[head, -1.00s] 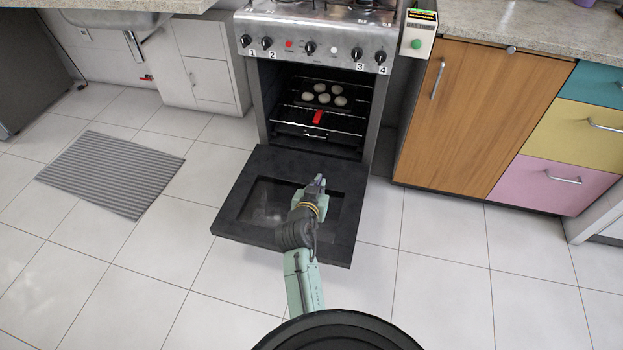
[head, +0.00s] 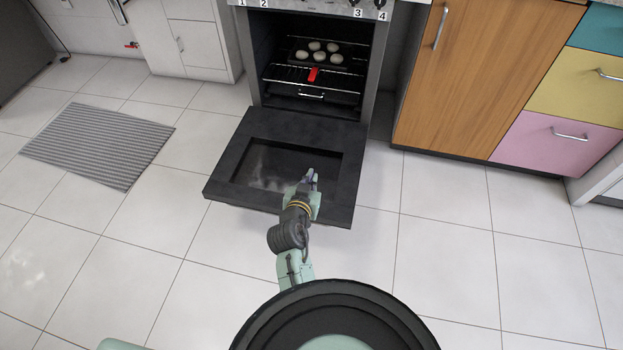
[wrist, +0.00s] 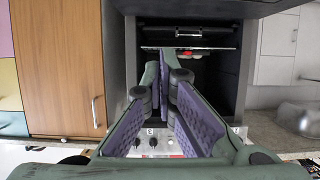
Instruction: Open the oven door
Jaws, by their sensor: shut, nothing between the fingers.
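The oven (head: 312,95) stands open at the top middle of the head view. Its black oven door (head: 345,190) with a glass pane is swung down flat, or nearly flat, in front of the cavity. My gripper (head: 311,178) is over the right near part of the door in the head view, apart from the cavity. It is shut and empty. I cannot tell how far it is above the door. In the wrist view, which looks upside down, the fingers (wrist: 172,62) point at the open cavity (wrist: 222,85), with the door at the top.
Inside are racks, a tray with several pale round pieces (head: 316,52) and a red item (head: 312,75). A wooden cabinet (head: 470,80) and coloured drawers (head: 565,140) stand right, a white cabinet (head: 190,40) left. A striped mat (head: 98,145) lies on the open tiled floor.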

